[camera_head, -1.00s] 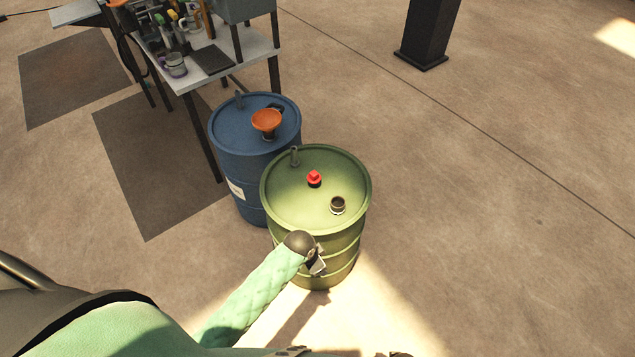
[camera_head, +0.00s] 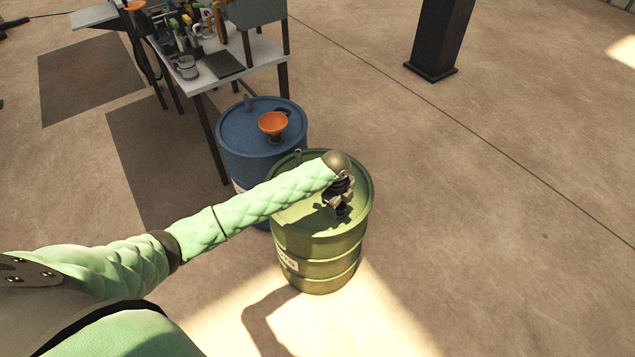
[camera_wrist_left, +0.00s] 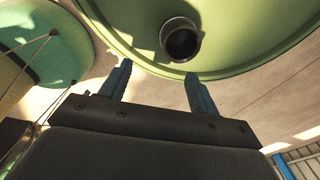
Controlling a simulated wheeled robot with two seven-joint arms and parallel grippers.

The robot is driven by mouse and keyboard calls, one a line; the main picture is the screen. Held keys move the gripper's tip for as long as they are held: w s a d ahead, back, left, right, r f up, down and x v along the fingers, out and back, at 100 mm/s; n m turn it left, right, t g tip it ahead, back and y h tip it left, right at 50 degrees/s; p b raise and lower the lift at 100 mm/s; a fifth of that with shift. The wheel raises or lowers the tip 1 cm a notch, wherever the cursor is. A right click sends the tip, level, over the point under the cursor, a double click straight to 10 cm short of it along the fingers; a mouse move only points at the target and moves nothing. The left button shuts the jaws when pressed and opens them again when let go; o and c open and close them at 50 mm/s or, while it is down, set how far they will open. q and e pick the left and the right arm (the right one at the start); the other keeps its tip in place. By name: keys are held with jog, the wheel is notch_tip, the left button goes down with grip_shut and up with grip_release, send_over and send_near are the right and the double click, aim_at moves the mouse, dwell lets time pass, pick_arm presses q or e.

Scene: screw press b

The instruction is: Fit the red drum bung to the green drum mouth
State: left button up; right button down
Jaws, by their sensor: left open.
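The green drum (camera_head: 318,262) stands upright on the floor, its lid facing up. My left gripper (camera_head: 342,211) is over the near right part of the lid. In the left wrist view the two fingers of my left gripper (camera_wrist_left: 158,70) are apart with nothing between them. The drum mouth (camera_wrist_left: 181,40), a short round collar with a dark hole, shows just beyond the fingertips on the green lid. In the head view my gripper covers the mouth's place. The red bung is hidden in the head view behind my left arm, and the left wrist view does not show it. My right gripper is out of view.
A blue drum (camera_head: 235,160) with an orange funnel (camera_head: 273,123) stands close behind the green drum on the left. A workbench (camera_head: 262,62) with tools and a mug is farther back. A dark post (camera_head: 440,38) stands at the back. The floor to the right is clear.

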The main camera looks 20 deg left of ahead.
pick_arm(q)
jog(key=w+a+r+m, duration=0.1)
jog(key=w+a, duration=0.2)
jog(key=w+a+r+m+y, duration=0.1)
jog(key=w+a, duration=0.3)
jog(key=w+a+r+m, duration=0.1)
jog(key=w+a, duration=0.2)
jog(key=w, duration=0.1)
jog(key=shift+a+g+y, duration=0.3)
jog(key=shift+a, duration=0.05)
jog(key=shift+w+a+r, duration=0.1)
jog(key=shift+w+a, duration=0.15)
jog(key=shift+f, duration=0.5)
jog(key=shift+f+p, duration=0.6)
jog(key=shift+f, duration=0.3)
jog(key=shift+a+f, duration=0.1)
jog(key=shift+f, duration=0.15)
notch_tip(320, 180, down, 3)
jog(key=shift+w+f+p, duration=0.15)
jog(key=shift+p, duration=0.95)
jog(key=shift+f, duration=0.6)
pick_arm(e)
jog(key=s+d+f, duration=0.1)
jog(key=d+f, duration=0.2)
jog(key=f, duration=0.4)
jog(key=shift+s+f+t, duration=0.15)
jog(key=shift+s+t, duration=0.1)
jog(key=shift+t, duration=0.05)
